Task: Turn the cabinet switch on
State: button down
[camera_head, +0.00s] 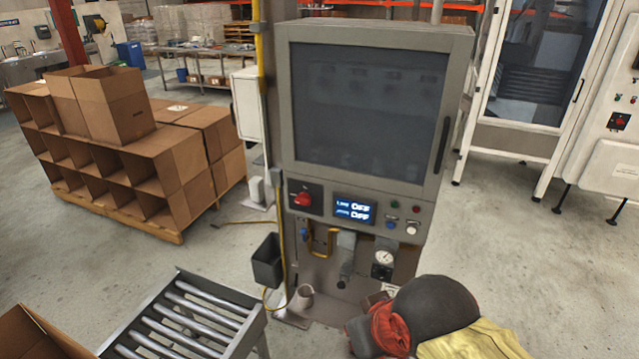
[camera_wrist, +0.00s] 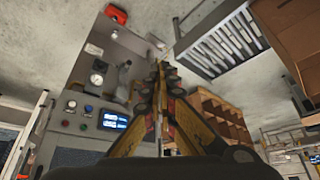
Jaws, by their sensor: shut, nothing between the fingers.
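The grey cabinet (camera_head: 285,120) stands in the middle of the head view with a dark window. Its red rotary switch (camera_head: 303,199) sits on a dark plate at the panel's left. Right of it, a lit display (camera_head: 355,210) seems to read OFF on two lines; the display also shows in the wrist view (camera_wrist: 114,120). In the wrist view the cabinet is upside down. My gripper (camera_wrist: 162,72) is shut and empty, its yellow and black fingers meeting in front of the cabinet. The switch cannot be made out there, probably behind the fingers. The head view does not show the fingers.
Green and red buttons (camera_head: 416,209) and a pressure gauge (camera_head: 384,258) are on the cabinet's right side. A dark bin (camera_head: 267,262) hangs at its left. A roller conveyor (camera_head: 190,318) stands front left. Cardboard boxes (camera_head: 112,105) are behind it. Floor is clear at right.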

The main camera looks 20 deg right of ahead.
aim_at(304, 198)
jog(key=i+l+z, duration=0.15)
jog(key=i+l, duration=0.7)
jog(key=i, duration=0.15)
